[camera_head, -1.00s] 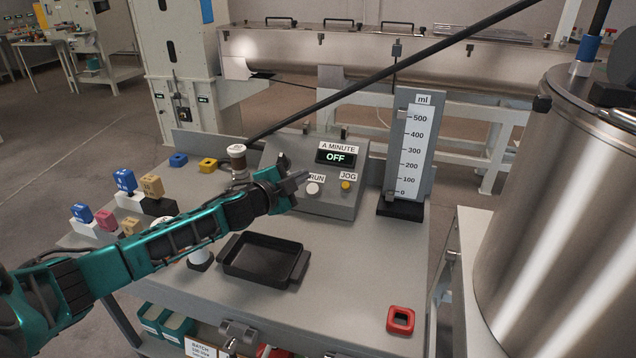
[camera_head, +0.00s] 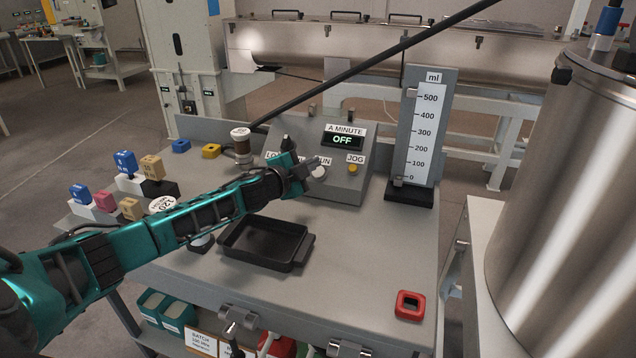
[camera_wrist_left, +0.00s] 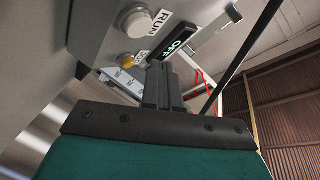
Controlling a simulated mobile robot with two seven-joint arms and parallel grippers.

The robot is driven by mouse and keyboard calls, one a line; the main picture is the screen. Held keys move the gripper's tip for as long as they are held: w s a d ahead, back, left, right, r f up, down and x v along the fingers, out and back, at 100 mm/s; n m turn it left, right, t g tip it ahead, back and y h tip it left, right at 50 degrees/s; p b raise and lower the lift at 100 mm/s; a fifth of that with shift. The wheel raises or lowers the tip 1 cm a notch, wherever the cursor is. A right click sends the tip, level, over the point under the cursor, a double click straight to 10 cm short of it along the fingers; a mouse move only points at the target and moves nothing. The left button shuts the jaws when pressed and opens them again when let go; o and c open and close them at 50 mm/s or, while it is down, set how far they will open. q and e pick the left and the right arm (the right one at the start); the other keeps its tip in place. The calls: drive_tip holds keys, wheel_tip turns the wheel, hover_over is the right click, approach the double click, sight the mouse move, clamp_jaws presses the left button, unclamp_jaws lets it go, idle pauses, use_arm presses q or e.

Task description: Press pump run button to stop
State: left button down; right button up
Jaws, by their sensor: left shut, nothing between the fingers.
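The grey control box (camera_head: 341,187) stands at the back of the bench, with a lit display (camera_head: 343,140) reading OFF under an "A MINUTE" label. The round white RUN button (camera_head: 319,173) is on its sloped face, just right of my left gripper's fingertips, and its label is partly covered. My left gripper (camera_head: 309,169) is shut and empty. In the left wrist view, the shut fingers (camera_wrist_left: 164,86) point toward the panel and the RUN button (camera_wrist_left: 134,20) is up and left of them. Contact cannot be told. The yellow JOG button (camera_head: 353,169) is further right.
A black tray (camera_head: 266,243) lies below my left arm. A measuring scale (camera_head: 425,135) stands right of the box. A red square ring (camera_head: 410,305) lies at the front right. A steel tank (camera_head: 560,210) is at right. Coloured blocks are at left.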

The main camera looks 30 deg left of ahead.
sight(318, 172)
use_arm(q)
drive_tip(key=shift+w+a+f+b, duration=0.2)
drive_tip(key=shift+w+f+b, duration=0.35)
drive_tip(key=shift+w+f, duration=0.35)
drive_tip(key=shift+s+f, duration=0.1)
idle(0.3)
idle(0.9)
drive_tip(key=shift+f, duration=0.1)
drive_tip(key=shift+w+f, duration=0.2)
drive_tip(key=shift+w, duration=0.05)
